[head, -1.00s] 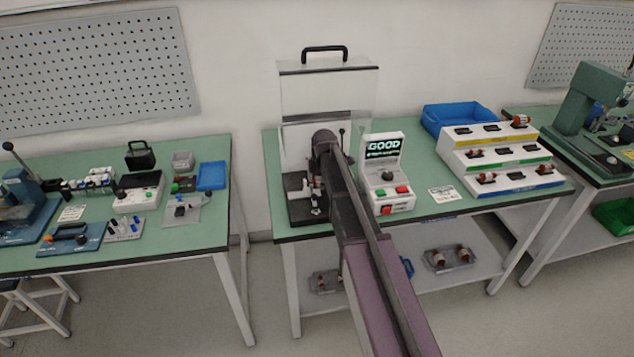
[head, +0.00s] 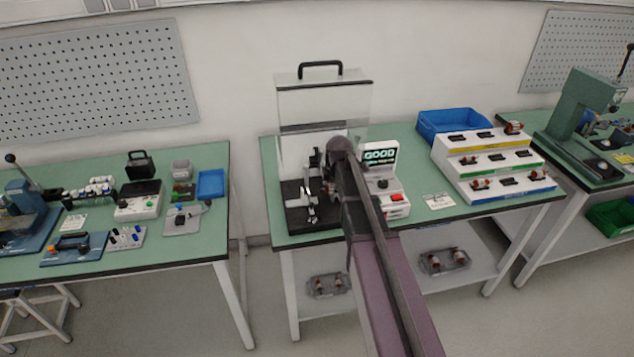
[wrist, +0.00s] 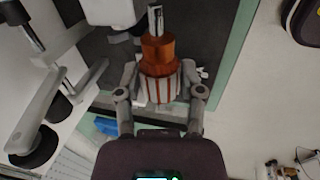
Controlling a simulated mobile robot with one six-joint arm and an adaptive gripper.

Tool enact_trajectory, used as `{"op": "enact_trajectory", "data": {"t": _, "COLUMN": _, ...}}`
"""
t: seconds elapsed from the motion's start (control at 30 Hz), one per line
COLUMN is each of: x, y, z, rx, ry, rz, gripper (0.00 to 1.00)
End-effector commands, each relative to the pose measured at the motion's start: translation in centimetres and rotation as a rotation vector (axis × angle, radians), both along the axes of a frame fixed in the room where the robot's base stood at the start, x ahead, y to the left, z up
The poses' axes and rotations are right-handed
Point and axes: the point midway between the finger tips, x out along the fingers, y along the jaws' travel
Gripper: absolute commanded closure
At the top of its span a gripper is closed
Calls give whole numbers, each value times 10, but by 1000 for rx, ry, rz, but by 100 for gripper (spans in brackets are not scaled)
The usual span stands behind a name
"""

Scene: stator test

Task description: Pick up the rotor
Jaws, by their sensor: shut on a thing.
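The rotor (wrist: 160,70), with copper-orange windings, a banded lower part and a silver shaft, shows in the middle of the wrist view. My gripper (wrist: 160,92) is shut on it, one finger on each side of the banded part. The shaft points to the top of the wrist view. In the head view my arm hides the gripper and the held rotor, close to the right side of the black test fixture (head: 300,222).
A clear guard with a black handle (head: 320,68) stands raised over the fixture. A tester reading "GOOD" (head: 380,156) stands to its right. Further right are a stepped white rack (head: 493,165) holding rotors and a blue bin (head: 450,122). Clear trays with rotors lie on the lower shelf.

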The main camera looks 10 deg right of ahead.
Motion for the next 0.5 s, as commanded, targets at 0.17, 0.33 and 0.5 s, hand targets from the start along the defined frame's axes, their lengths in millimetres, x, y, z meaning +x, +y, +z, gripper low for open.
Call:
{"op": "enact_trajectory", "data": {"t": 0.17, "x": -34, "y": -27, "z": 5, "rx": 0, "ry": 0, "rz": -3, "gripper": 100}}
{"op": "enact_trajectory", "data": {"t": 0.33, "x": -55, "y": -46, "z": 7, "rx": 0, "ry": 0, "rz": -2, "gripper": 100}}
{"op": "enact_trajectory", "data": {"t": 0.5, "x": -67, "y": -58, "z": 9, "rx": 0, "ry": 0, "rz": -1, "gripper": 100}}
